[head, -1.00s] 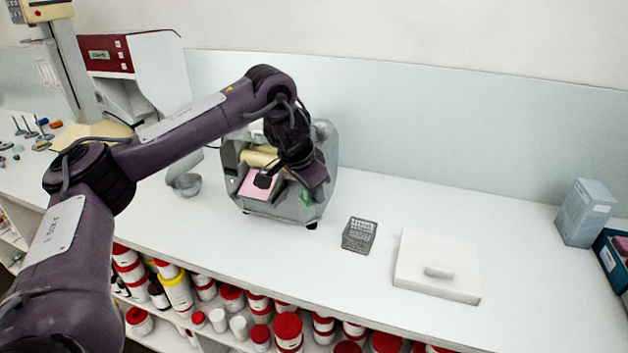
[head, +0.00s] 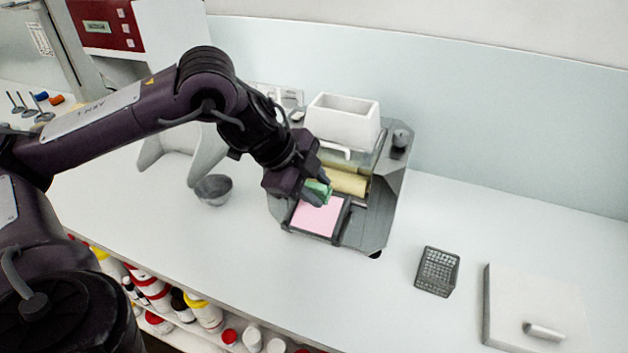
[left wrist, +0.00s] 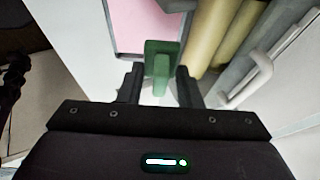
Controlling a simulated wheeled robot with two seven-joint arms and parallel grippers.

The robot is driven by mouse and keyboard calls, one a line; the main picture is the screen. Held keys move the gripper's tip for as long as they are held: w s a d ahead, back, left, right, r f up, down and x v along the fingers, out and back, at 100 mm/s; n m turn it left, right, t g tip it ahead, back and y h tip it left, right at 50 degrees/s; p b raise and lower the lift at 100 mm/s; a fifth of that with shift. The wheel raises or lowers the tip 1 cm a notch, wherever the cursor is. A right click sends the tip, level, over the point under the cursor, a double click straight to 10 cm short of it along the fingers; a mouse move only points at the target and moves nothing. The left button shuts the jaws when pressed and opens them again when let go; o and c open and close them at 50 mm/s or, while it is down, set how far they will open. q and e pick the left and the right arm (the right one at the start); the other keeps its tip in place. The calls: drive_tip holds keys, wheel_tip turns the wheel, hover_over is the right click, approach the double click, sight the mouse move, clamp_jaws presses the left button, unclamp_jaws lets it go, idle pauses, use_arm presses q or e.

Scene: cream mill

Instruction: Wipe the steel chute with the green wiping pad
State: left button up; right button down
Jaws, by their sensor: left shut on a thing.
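My left gripper (head: 312,188) is shut on the green wiping pad (head: 319,190), above the back edge of a pink area in the mill's front. The pad also shows between the fingers in the left wrist view (left wrist: 161,62), its wide face beside the pink area. The pink area (head: 317,219) lies in a dark-edged frame and looks like the covered face of the steel chute; bare steel is hard to make out. I cannot tell whether the pad touches it. Beige rollers (head: 346,181) lie just behind. My right gripper is not in view.
The grey mill carries a white hopper (head: 343,122) and a dark knob (head: 401,139). A grey bowl (head: 213,189) stands left of it. A dark wire basket (head: 437,271) and a white lidded slab (head: 530,310) are at right. Jars fill the shelf below.

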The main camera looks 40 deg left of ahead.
sight(320, 225)
use_arm(q)
drive_tip(key=f+b, duration=0.1)
drive_tip(key=w+f+b, duration=0.1)
drive_tip(key=f, duration=0.1)
drive_tip(key=shift+w+a, duration=0.1)
drive_tip(key=shift+a, duration=0.1)
drive_tip(key=shift+a+f+b, duration=0.1)
drive_tip(key=shift+f+b, duration=0.25)
drive_tip(key=s, duration=0.2)
drive_tip(key=shift+s+d+f+b, duration=0.3)
drive_tip(key=shift+d+f+b, duration=0.1)
drive_tip(key=shift+s+d+f, duration=0.1)
drive_tip(key=shift+s+f, duration=0.05)
drive_tip(key=shift+s, duration=0.4)
drive_tip(key=shift+w+f+b, duration=0.25)
drive_tip(key=shift+f+b, duration=0.25)
drive_tip(key=shift+b, duration=0.05)
